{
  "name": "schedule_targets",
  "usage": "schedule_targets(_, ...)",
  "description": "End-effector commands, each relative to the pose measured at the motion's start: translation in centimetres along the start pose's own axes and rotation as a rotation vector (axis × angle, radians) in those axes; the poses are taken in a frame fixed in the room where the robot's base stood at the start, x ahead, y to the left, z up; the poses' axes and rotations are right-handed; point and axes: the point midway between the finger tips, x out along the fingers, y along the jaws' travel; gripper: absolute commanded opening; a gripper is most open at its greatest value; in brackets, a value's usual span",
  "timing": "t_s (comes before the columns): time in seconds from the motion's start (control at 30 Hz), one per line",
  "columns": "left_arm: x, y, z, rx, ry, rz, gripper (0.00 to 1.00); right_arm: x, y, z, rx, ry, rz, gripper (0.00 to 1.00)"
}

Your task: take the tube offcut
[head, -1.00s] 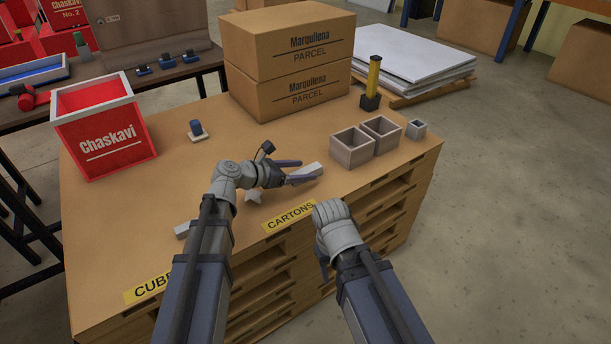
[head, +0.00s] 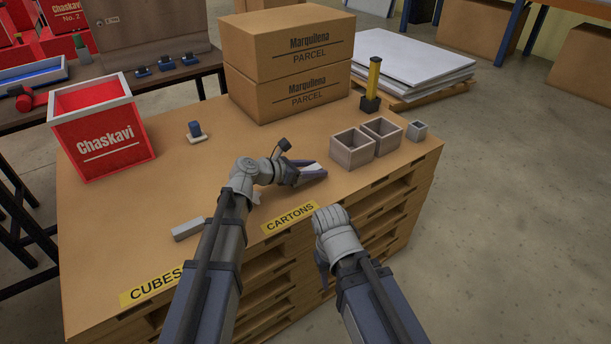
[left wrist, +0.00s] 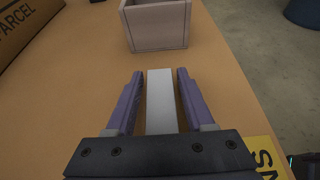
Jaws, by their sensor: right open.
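A pale straight bar, which I take for the tube offcut (left wrist: 161,100), lies on the pallet-stack top between the fingers of my left gripper (left wrist: 160,98). In the left wrist view the fingers are open, with a gap on each side of the bar. In the head view my left gripper (head: 306,172) is low over the top, and the bar (head: 312,168) shows partly between its fingers. My right gripper (head: 322,264) hangs by the front edge, mostly hidden behind its wrist.
Two joined grey open boxes (head: 352,152) stand just beyond the left gripper, with a small grey box (head: 416,131) beside them. Another pale bar (head: 187,229) lies near the left forearm. Cartons (head: 290,95) and a red bin (head: 108,143) stand further back.

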Motion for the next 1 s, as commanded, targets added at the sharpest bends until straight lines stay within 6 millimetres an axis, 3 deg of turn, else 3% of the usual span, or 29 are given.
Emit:
schedule_targets(0.03,-0.01,0.01,-0.01,0.0,0.0,0.0,0.47,0.0,0.0,0.0,0.0,0.0,0.0,0.5)
schedule_targets(0.47,-0.02,0.0,-0.01,0.0,0.0,0.0,0.0,0.0,0.0,0.0,0.0,0.0,0.0,0.5)
schedule_targets(1.0,-0.21,0.01,0.46,0.0,0.0,0.0,0.0,-0.5,0.06,0.03,0.001,0.0,0.0,0.5)
